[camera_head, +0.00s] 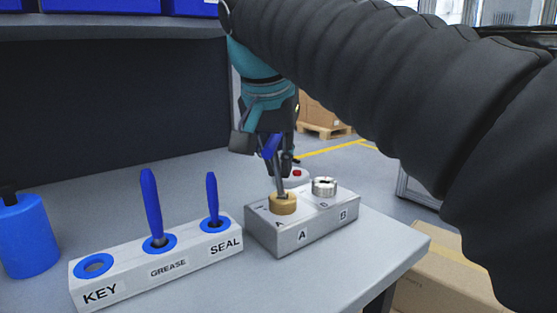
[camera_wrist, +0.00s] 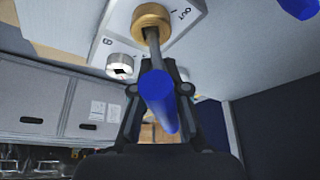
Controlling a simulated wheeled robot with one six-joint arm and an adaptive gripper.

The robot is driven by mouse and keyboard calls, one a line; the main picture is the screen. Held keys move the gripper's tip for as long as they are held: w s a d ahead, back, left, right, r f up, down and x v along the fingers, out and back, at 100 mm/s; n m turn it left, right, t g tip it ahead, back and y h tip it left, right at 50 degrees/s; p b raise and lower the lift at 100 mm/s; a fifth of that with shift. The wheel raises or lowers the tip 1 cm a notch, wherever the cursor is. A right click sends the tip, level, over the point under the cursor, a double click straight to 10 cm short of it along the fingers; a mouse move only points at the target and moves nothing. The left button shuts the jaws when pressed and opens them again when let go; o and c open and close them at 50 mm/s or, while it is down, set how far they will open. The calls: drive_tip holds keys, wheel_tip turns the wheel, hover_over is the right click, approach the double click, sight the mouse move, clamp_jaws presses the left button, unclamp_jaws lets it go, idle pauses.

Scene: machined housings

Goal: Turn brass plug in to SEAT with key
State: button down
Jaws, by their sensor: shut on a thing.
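My gripper (camera_head: 268,145) is shut on the blue handle of the key (camera_head: 268,146). The key's grey shaft points down to the brass plug (camera_head: 283,203) on side A of the grey metal housing (camera_head: 290,236). In the wrist view the blue handle (camera_wrist: 158,98) sits between my fingers (camera_wrist: 158,92), and the shaft meets the brass plug (camera_wrist: 152,20). The shaft's tip is hidden at the plug, so I cannot tell how deep it sits. "OUT" is marked beside the plug; no SEAT mark is readable.
A silver plug (camera_head: 324,187) sits on the housing's B side. The white tool rack (camera_head: 205,262) has an empty KEY hole and blue-handled tools at GREASE and SEAL. A blue bottle (camera_head: 27,236) stands at left. The bench (camera_head: 385,240) is clear right of the housing.

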drive_tip(key=shift+s+a, duration=0.1)
drive_tip(key=shift+f+m+h, duration=0.1)
drive_tip(key=shift+m+h, duration=0.2)
drive_tip(key=shift+m, duration=0.6)
drive_tip(key=c, duration=1.1)
unclamp_jaws()
drive_tip(key=shift+s+a, duration=0.1)
drive_tip(key=shift+g, duration=0.3)
